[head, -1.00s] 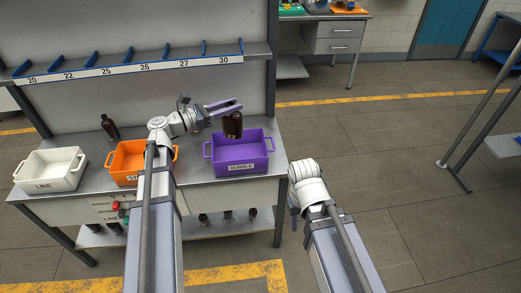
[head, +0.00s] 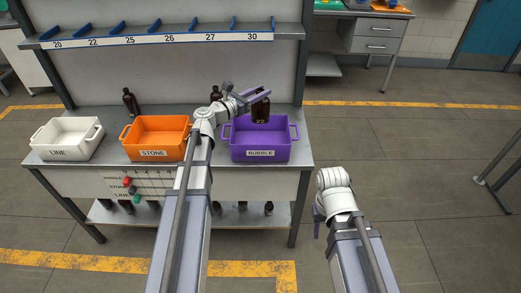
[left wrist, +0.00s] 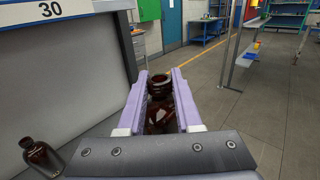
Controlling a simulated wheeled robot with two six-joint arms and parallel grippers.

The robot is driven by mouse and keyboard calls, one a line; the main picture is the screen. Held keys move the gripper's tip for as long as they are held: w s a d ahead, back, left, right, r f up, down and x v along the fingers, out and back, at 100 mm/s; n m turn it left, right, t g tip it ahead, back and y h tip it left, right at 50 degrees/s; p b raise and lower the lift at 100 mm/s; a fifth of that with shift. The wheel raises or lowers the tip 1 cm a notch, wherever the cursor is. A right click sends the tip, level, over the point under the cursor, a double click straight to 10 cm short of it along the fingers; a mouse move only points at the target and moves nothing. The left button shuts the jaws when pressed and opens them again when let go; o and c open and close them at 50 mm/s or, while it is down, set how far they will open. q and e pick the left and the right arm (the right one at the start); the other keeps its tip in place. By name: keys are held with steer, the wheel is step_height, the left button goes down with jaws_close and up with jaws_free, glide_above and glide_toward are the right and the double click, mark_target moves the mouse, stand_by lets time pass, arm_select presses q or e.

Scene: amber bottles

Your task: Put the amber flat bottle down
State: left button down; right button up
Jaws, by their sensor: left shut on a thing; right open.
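The amber flat bottle (head: 260,110) has a dark body and a number label that looks like 22. My left gripper (head: 256,97) is shut on it and holds it upright at the back of the purple bin (head: 260,152) marked BUBBLE. In the head view its lower end overlaps the bin's back rim; whether it is above or behind the bin I cannot tell. In the left wrist view the bottle (left wrist: 160,88) sits between the purple fingers. My right gripper (head: 317,224) is open and empty, low in front of the bench's right end, partly hidden by its wrist.
An orange bin (head: 155,154) marked STONE and a white bin (head: 67,153) marked LINE stand to the left. Amber bottles stand at the back (head: 130,101), one beside my left wrist (head: 215,94). A numbered shelf (head: 160,40) runs above. More bottles stand on the lower shelf.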

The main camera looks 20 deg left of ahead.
arm_select(q)
step_height(320, 180, down, 14)
steer(key=b, duration=1.3)
steer(key=shift+r, duration=0.25)
steer(key=shift+f+b, duration=0.1)
steer(key=shift+b, duration=0.3)
step_height(320, 180, down, 4)
steer(key=b, duration=0.4)
steer(key=shift+f, duration=0.2)
steer(key=shift+f+b, duration=0.15)
steer(key=shift+b, duration=0.15)
steer(key=c, duration=0.6)
jaws_free()
